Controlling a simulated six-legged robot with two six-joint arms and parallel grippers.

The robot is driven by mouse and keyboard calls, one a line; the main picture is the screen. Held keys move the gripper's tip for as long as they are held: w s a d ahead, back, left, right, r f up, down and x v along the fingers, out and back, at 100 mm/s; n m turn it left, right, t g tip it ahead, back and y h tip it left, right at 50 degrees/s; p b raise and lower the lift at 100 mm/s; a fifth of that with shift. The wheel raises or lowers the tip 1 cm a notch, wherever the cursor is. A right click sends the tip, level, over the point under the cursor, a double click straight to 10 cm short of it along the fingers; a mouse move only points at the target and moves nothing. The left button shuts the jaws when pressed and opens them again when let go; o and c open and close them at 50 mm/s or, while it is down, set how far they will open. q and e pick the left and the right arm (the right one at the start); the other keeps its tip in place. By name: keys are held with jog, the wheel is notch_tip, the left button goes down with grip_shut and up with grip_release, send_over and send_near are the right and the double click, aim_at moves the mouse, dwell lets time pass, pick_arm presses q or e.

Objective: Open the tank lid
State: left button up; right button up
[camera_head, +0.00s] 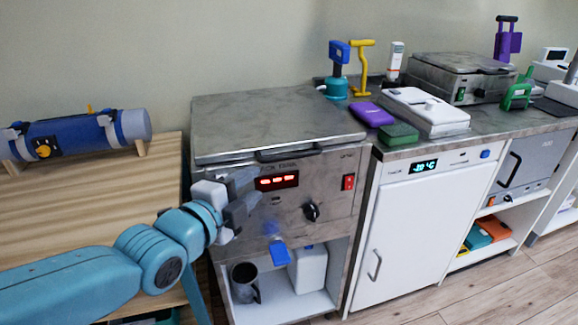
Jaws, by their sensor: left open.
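The tank (335,170) is a grey metal unit standing in the middle, with a red-lit display, a black knob and a red switch on its front. Its flat metal lid (270,115) lies shut on top. A dark handle (289,154) sticks out at the lid's front edge. My left gripper (250,190) comes in from the left on a teal arm. It is open and empty, in front of the tank's upper left front, lower than and left of the handle. It hides the left part of the front panel. My right gripper is not in view.
A wooden table (90,200) with a blue roll on a rack stands at the left. A white cabinet (400,230) adjoins the tank's right side; its top holds several tools and devices. A blue tap (280,252) sticks out below the front panel. Wall space above the lid is clear.

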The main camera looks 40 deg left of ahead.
aim_at(290, 157)
pick_arm(q)
jog(key=w, duration=0.5)
jog(key=w+a+f, duration=0.1)
jog(key=w, duration=0.4)
jog(key=w+f, duration=0.1)
jog(key=w, duration=0.4)
jog(key=shift+a+f, duration=0.15)
jog(key=shift+a, duration=0.15)
grip_shut()
